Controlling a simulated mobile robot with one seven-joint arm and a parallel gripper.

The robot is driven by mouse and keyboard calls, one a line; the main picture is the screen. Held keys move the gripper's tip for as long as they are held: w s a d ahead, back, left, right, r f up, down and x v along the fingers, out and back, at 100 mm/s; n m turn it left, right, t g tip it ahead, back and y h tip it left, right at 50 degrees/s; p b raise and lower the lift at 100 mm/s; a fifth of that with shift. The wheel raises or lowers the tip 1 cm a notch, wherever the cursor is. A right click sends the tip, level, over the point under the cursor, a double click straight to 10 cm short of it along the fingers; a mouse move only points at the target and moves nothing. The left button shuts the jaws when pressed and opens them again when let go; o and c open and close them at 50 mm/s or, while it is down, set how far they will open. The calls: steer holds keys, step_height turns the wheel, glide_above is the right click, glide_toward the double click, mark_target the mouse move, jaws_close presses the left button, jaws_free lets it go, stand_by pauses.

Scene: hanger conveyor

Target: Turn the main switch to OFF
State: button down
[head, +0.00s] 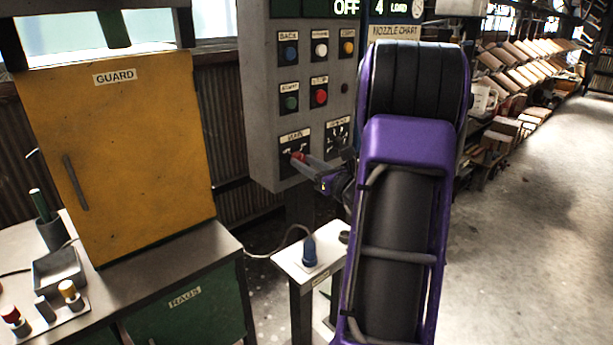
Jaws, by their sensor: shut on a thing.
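The grey control panel (261,140) stands upright in the middle of the head view. The main switch (297,156) is at its lower left, below a label that seems to read MAIN, with a red part showing. My gripper (304,163) reaches in from the right and is shut on the switch's red handle. The fingers and my arm hide part of the switch, so its exact angle cannot be told.
Coloured buttons (320,97) sit above the switch, with another dial (338,134) close to its right. A yellow guard door (125,150) and bench stand left. A small white stand (290,262) holds a blue object (309,252) below. Open floor (530,220) lies right.

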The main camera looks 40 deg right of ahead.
steer(key=n+b, duration=0.1)
steer(key=n, duration=0.4)
steer(key=shift+f+n+y, duration=0.1)
steer(key=shift+n+y, duration=0.2)
steer(key=shift+n, duration=0.1)
steer(key=n, duration=0.6)
steer(key=shift+n, duration=0.4)
steer(key=shift+y, duration=0.3)
steer(key=shift+c, duration=2.2)
jaws_free()
steer(key=shift+s, duration=0.1)
steer(key=s+d+f, duration=0.1)
steer(key=s, duration=1.6)
steer(key=shift+d, duration=0.2)
